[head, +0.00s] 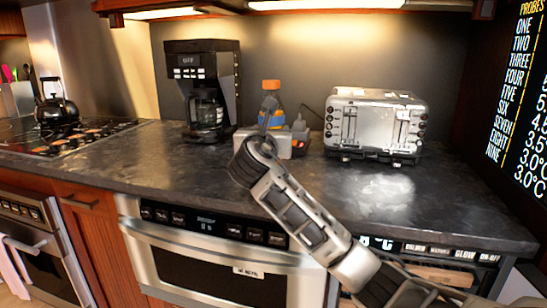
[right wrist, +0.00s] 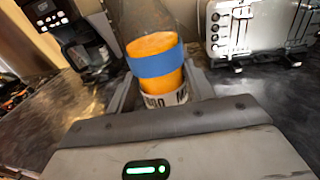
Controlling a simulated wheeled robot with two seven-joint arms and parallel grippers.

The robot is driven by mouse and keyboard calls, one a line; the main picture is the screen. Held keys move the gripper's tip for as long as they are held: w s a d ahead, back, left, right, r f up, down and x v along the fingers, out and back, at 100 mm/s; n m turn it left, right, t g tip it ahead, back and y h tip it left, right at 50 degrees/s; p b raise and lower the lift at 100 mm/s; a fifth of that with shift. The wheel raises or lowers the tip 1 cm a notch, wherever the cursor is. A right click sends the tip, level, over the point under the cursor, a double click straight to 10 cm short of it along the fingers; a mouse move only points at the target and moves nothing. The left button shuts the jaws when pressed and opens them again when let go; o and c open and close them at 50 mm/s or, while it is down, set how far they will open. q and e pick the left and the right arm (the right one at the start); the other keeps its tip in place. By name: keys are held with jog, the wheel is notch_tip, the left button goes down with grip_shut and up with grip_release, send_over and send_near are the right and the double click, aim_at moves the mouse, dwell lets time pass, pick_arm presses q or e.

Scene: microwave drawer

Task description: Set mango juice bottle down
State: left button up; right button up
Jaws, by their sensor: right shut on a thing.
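The mango juice bottle (head: 271,88) has an orange top and a blue band in the head view. It also shows in the right wrist view (right wrist: 154,58), with orange juice, a blue band and a white label with dark letters. My right gripper (head: 272,130) is shut on the bottle, with a finger on each side of it. The gripper is over the counter, between the coffee maker and the toaster. The gripper hides the bottle's lower part, so I cannot tell whether its base touches the counter. My left gripper is not in view.
The coffee maker (head: 203,88) stands left of the bottle and the silver toaster (head: 372,122) stands right. The dark counter (head: 150,160) is clear in front of the coffee maker. A stove (head: 60,140) with a black kettle (head: 56,105) is at the far left.

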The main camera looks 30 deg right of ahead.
jog(key=shift+w+d+f, duration=0.4)
jog(key=shift+d+f, duration=0.05)
jog(key=shift+f, duration=0.2)
jog(key=shift+w+d+f, duration=0.35)
jog(key=shift+d+f, duration=0.1)
jog(key=shift+f, duration=0.15)
notch_tip(320, 180, down, 4)
jog(key=shift+w+d+r+b, duration=0.15)
jog(key=shift+r+b, duration=0.05)
jog(key=shift+b, duration=0.35)
jog(key=o, duration=1.2)
jog(key=v, duration=1.2)
jog(key=shift+p, duration=0.45)
